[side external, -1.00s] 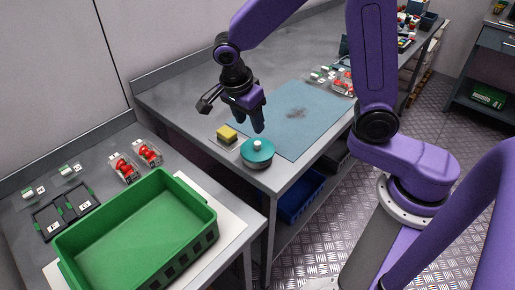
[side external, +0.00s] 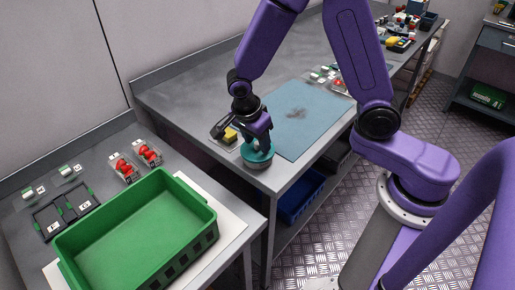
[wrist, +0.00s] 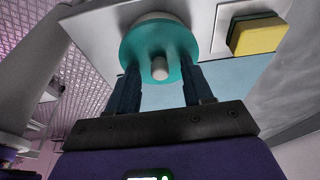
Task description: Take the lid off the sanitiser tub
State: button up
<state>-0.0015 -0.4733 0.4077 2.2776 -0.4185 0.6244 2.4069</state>
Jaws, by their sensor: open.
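The sanitiser tub (side external: 257,164) stands near the front corner of the grey bench, with its round teal lid (side external: 266,155) on it. In the wrist view the teal lid (wrist: 139,53) has a pale knob (wrist: 160,69) at its centre. My gripper (side external: 262,148) points down just over the lid and hides part of it and the knob. In the wrist view my gripper (wrist: 158,78) is open, with one dark finger on each side of the knob. I see gaps between the fingers and the knob.
A yellow sponge (side external: 230,135) lies on a pale tray close beside the tub; it also shows in the wrist view (wrist: 257,36). A blue mat (side external: 300,117) covers the bench behind. A green crate (side external: 190,258) stands on the lower bench at the front left.

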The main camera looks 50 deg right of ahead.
grip_shut()
jog(key=shift+r, duration=0.15)
